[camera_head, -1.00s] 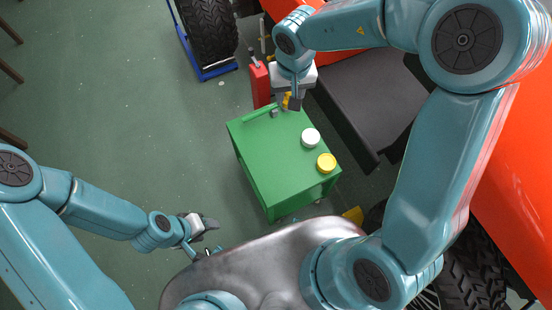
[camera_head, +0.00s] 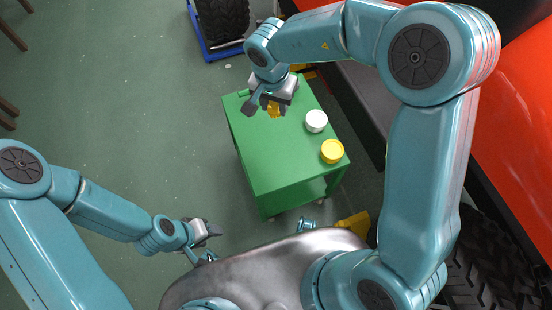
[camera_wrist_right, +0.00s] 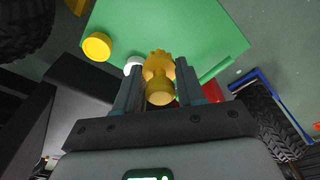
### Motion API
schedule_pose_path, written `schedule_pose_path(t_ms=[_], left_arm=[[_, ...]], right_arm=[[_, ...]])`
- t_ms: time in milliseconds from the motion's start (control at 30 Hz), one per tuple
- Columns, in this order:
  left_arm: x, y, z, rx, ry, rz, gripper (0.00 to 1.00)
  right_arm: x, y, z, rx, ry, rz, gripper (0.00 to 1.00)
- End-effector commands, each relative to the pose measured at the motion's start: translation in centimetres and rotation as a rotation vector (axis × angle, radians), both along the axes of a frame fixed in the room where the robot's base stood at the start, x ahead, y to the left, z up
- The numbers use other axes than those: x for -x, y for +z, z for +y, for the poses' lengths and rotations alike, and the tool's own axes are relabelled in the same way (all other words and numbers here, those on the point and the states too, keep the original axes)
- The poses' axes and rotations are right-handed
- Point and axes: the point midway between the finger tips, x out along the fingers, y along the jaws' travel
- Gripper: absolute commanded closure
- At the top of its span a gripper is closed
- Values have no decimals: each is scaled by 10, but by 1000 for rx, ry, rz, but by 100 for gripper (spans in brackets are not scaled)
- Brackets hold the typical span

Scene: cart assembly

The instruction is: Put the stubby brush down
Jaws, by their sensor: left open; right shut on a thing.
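The stubby brush is the yellow thing (camera_wrist_right: 159,80) between the fingers of my right gripper (camera_wrist_right: 158,98) in the right wrist view. It also shows below the right gripper (camera_head: 264,104) in the head view, over the far part of the green cart top (camera_head: 262,150). The right gripper is shut on it. Whether the brush touches the cart top cannot be told. My left gripper (camera_head: 207,240) is open and empty, low at the left, away from the cart.
A white round lid or jar (camera_head: 316,121) and a yellow one (camera_head: 332,151) stand along the cart's right side. The cart top's near left part is clear. An orange vehicle body (camera_head: 510,130) is at the right. A tire on a blue stand (camera_head: 222,22) is behind the cart.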

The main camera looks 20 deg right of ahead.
Motion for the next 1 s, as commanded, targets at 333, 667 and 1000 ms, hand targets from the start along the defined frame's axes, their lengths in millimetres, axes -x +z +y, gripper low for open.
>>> schedule_pose_path(t_ms=[333, 667, 1000], left_arm=[[0, -41, 0, 0, 0, -1, 46], [0, -86, 0, 0, 0, 0, 46], [-3, -104, 2, -2, 11, -5, 46]], right_arm=[[-1, -69, 5, 2, 9, 4, 86], [0, -155, 3, 1, 10, 1, 86], [2, -190, 3, 0, 11, 1, 86]])
